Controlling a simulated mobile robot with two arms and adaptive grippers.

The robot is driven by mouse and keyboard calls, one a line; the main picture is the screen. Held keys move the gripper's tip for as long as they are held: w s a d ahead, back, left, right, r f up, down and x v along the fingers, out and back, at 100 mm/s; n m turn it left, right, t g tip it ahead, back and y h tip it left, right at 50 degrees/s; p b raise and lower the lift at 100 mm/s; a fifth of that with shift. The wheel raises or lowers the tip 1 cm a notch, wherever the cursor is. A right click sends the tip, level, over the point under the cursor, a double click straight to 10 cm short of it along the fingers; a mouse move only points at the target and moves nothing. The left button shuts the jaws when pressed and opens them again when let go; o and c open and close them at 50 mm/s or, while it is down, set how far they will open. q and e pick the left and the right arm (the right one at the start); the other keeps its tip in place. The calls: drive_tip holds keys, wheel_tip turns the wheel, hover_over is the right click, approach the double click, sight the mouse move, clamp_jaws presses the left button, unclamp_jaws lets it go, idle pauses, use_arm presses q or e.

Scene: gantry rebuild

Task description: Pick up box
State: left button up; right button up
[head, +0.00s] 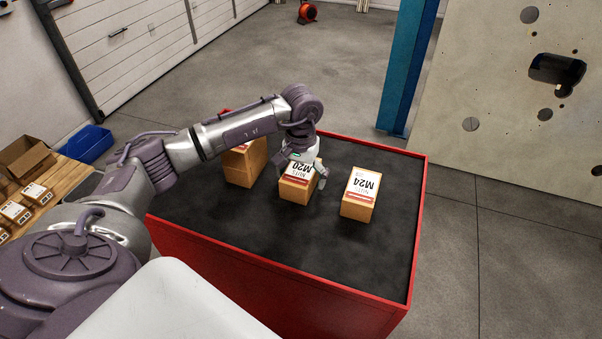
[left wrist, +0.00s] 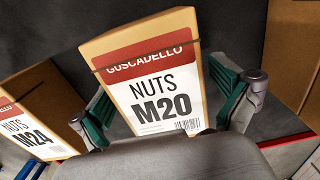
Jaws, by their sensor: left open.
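Three cardboard boxes stand in a row on a red cabinet with a black top (head: 255,225). The middle box, labelled NUTS M20 (head: 294,190), is at my left gripper (head: 308,178). In the left wrist view the M20 box (left wrist: 150,62) lies between the two open green-padded fingers (left wrist: 168,108), with a gap visible at the left finger. The M24 box (head: 359,196) stands to the right; it also shows at the left edge of the left wrist view (left wrist: 40,108). The left box (head: 240,168) is partly hidden by my arm. My right gripper is not in view.
A blue post (head: 405,70) and a pale holed panel (head: 510,100) stand behind the cabinet. The cabinet's front top is clear.

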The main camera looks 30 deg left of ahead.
use_arm(q)
drive_tip(key=shift+f, duration=0.1)
drive_tip(key=c, duration=1.6)
drive_tip(key=shift+w, duration=0.1)
drive_tip(key=shift+c, duration=0.2)
